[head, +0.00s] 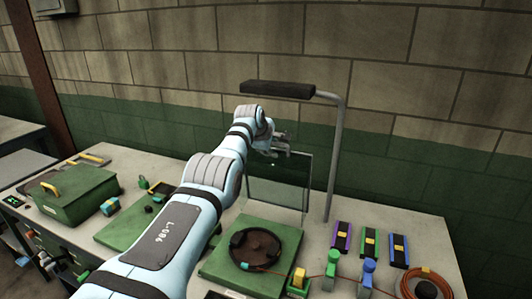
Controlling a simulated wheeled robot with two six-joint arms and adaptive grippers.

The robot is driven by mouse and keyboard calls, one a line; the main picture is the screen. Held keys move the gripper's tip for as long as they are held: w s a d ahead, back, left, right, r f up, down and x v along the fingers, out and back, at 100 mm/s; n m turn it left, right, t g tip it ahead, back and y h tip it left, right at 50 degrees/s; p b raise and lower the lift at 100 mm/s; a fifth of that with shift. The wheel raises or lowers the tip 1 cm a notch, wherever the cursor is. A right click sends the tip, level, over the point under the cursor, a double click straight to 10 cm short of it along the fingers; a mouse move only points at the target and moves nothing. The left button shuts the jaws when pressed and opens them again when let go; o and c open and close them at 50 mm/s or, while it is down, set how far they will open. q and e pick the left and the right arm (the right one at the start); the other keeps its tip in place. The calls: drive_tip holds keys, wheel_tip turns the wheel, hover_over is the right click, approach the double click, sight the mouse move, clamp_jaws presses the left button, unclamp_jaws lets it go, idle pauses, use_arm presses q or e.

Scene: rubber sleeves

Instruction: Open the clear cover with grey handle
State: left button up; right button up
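The clear cover (275,190) is a thin see-through panel with a dark frame. It stands steeply raised behind the green base plate with the round dark reel (256,250). My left arm reaches in from the bottom left across the bench. My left gripper (286,146) is at the cover's upper left edge, with its fingers pointing right. The fingers are small, and I cannot tell whether they touch the cover or how far apart they are. The grey handle cannot be made out; the gripper may hide it. My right gripper is not in view.
A lamp with a dark bar head (278,89) on a grey post (335,165) stands right behind the cover. A green case (75,195) is at the left. Purple, green and blue holders (370,242), small coloured tools and an orange cable coil (427,283) fill the right.

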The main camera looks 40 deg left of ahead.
use_arm(q)
drive_tip(key=shift+s+d+r, duration=0.15)
drive_tip(key=shift+s+r, duration=0.1)
drive_tip(key=shift+r, duration=0.05)
drive_tip(key=s+d, duration=0.4)
drive_tip(key=s, duration=0.7)
drive_tip(key=shift+s, duration=0.25)
